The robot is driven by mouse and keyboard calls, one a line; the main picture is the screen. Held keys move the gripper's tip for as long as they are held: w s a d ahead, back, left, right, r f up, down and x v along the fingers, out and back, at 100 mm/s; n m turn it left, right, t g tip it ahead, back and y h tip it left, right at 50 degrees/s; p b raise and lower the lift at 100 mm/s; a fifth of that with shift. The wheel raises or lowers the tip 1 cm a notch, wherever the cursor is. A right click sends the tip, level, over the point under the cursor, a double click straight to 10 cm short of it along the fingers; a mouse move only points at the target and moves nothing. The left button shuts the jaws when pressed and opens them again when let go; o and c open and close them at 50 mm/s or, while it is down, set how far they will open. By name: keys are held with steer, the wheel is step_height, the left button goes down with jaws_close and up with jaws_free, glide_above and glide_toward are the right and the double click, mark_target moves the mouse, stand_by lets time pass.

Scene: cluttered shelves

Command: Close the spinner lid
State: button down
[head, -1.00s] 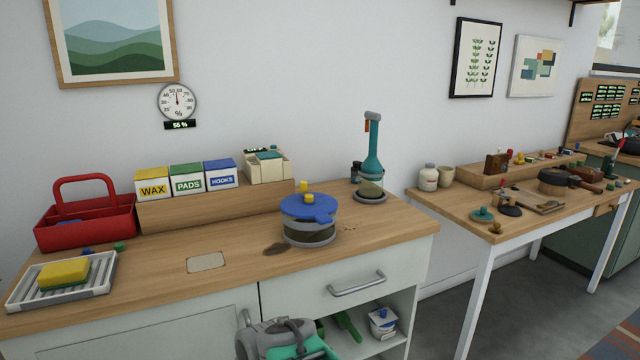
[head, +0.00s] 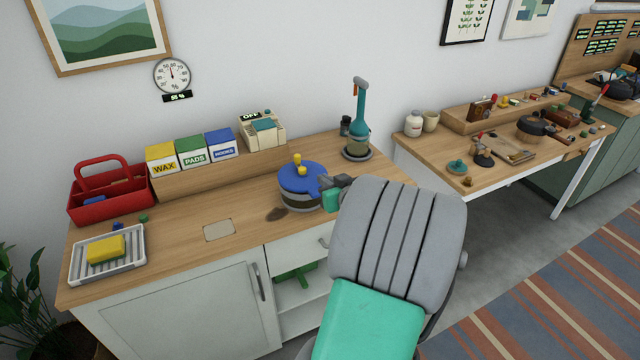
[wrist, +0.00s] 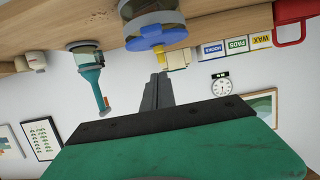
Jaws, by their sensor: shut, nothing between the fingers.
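The spinner (head: 299,200) is a see-through bowl with a grey band, standing on the wooden counter. I cannot tell whether the lid is fully seated. In the upside-down wrist view the lid (wrist: 150,40) is just beyond my fingertips. My gripper (head: 345,181) is shut and empty, at the right side of the spinner by the tab. I cannot tell whether it touches. My arm hides the counter's right front.
Wax, pads and hooks boxes (head: 192,150) sit on a raised ledge at the back. A red caddy (head: 108,205) and a tray (head: 80,262) with a yellow sponge are at left. The counter's middle is mostly clear.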

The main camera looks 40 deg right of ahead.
steer(key=w+f, duration=0.2)
steer(key=f, duration=0.1)
steer(key=w+d+f+p, duration=0.1)
steer(key=f, duration=0.1)
stand_by(0.4)
